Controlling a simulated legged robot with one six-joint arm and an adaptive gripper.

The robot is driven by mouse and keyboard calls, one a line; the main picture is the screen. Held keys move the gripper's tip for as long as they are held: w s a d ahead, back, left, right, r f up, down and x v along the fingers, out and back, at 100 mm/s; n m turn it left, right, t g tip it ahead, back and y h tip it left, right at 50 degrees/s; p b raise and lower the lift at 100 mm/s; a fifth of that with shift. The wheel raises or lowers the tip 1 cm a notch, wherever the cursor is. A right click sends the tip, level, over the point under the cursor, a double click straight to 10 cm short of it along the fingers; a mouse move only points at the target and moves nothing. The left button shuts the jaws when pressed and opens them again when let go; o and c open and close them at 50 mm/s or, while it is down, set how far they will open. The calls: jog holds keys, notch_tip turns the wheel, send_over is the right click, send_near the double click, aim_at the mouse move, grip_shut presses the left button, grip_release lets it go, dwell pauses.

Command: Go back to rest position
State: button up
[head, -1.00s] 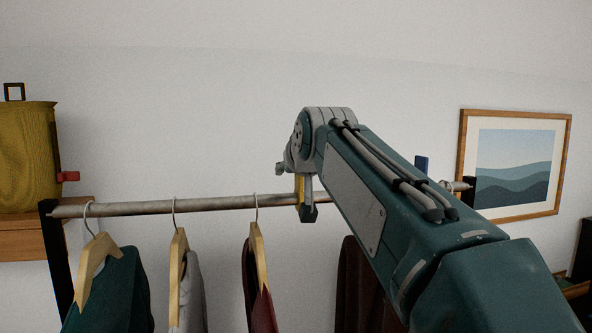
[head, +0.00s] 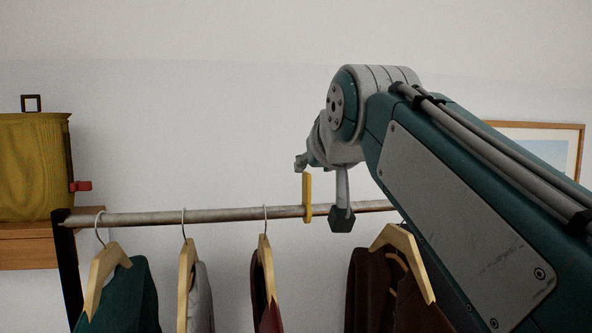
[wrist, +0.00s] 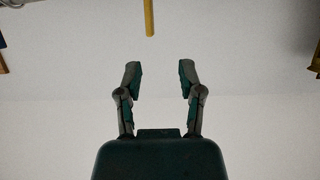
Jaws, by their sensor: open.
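My arm comes in from the right and hides part of the rail.
Several garments hang on wooden hangers below the rail, among them a green one (head: 125,295) and a dark brown one (head: 375,295). A framed picture (head: 550,150) hangs at the right. The wall above is clear.

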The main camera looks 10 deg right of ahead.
jog(key=shift+d, duration=0.15)
jog(key=s+f+g, duration=0.2)
jog(key=s+f, duration=0.4)
jog(key=f, duration=0.7)
jog(key=s+f+g, duration=0.3)
jog(key=s+f, duration=0.4)
jog(key=f, duration=0.5)
jog(key=s+f+g, duration=0.2)
jog(key=s+f, duration=0.4)
jog(key=f, duration=0.7)
jog(key=shift+s+d+f+g, duration=0.35)
jog(key=shift+d+g, duration=0.05)
jog(key=shift+d, duration=0.05)
